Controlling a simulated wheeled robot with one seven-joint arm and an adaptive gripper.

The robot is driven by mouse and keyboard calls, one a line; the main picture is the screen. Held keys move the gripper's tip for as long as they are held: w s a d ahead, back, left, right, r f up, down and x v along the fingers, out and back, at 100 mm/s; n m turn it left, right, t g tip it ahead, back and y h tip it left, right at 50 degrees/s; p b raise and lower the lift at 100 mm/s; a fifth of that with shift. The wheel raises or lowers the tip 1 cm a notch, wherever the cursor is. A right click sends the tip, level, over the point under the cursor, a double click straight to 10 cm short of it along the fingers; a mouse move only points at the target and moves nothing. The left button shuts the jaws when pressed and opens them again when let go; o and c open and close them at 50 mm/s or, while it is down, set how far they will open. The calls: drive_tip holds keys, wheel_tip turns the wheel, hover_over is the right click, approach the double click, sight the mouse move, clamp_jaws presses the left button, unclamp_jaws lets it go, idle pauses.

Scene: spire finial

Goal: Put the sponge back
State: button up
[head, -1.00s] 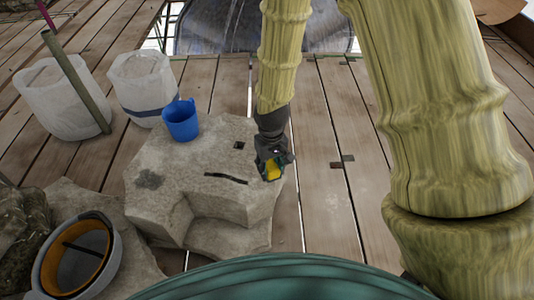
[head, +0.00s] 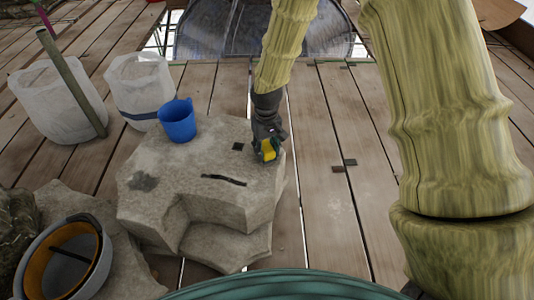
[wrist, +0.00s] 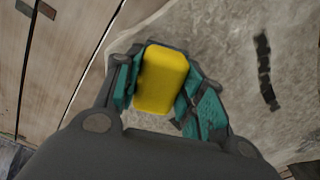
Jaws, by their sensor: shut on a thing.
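A yellow sponge (wrist: 160,80) is between the two teal-padded fingers of my gripper (wrist: 155,90) in the wrist view. My gripper is shut on it. In the head view my gripper (head: 268,150) is over the right edge of the pale stone block (head: 225,165), with the yellow sponge (head: 269,149) showing at its tip. I cannot tell whether the sponge touches the stone. A blue cup-like bucket (head: 177,121) stands on the back left of the stone.
A dark strip (head: 223,179) and a small dark square (head: 238,146) lie on the stone top. Two white sacks (head: 58,100) (head: 140,88) stand at the back left. A grey bucket with an orange inside (head: 65,262) is at the lower left. The planks (head: 325,215) right of the stone are mostly clear.

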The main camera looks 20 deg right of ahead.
sight(267, 148)
drive_tip(key=shift+f, duration=0.45)
drive_tip(key=shift+r, duration=0.1)
drive_tip(key=o, duration=1)
wheel_tip(267, 148, up, 12)
drive_tip(key=p, duration=0.6)
